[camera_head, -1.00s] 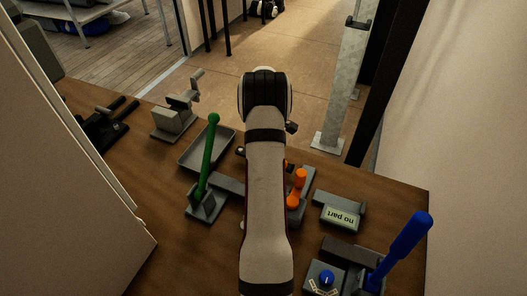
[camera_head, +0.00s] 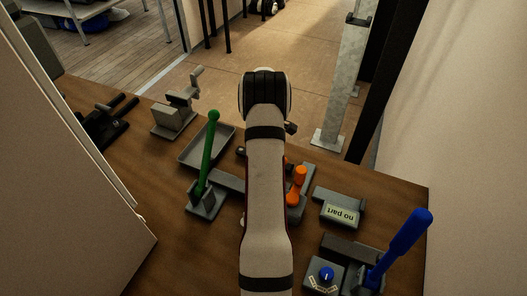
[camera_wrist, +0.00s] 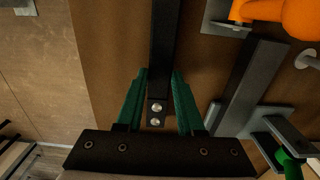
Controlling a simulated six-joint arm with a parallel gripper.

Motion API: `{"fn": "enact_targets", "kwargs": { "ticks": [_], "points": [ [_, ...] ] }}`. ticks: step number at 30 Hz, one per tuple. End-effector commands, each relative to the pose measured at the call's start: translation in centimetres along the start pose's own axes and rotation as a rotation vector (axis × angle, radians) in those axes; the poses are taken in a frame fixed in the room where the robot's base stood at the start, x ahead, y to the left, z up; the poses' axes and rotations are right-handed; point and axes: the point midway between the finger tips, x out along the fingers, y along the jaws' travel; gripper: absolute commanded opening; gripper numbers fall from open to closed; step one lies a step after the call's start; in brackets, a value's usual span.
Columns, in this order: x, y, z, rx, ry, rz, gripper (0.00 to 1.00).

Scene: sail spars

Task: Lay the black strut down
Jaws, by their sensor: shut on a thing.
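The black strut (camera_wrist: 164,50) shows in the wrist view as a long dark bar, with two bright screw heads or holes at its near end. My gripper (camera_wrist: 160,74) has green fingers on both sides of the strut and is shut on it. The strut's far end runs out of the top of the wrist view. Brown wood-coloured surface shows around it; I cannot tell whether the strut touches it. In the head view my arm hides the gripper and most or all of the strut.
The head view shows a grey tray (camera_head: 187,156), a green lever (camera_head: 208,150) on a grey base, an orange handle (camera_head: 298,184), a "no part" block (camera_head: 340,214), a blue lever (camera_head: 405,243) and a blue knob (camera_head: 326,274). Bare tabletop (camera_head: 175,245) lies at front left.

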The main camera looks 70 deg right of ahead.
Motion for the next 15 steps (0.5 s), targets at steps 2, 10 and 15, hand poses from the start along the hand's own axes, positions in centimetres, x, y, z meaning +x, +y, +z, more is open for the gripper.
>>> {"fn": "enact_targets", "kwargs": {
  "ticks": [2,10,15],
  "points": [
    [0.19,0.01,-0.01,0.0,0.0,0.0,0.0],
    [0.89,0.01,-0.01,0.0,0.0,0.0,0.0],
    [0.89,0.02,-0.01,0.0,0.0,0.0,0.49]
  ]
}}
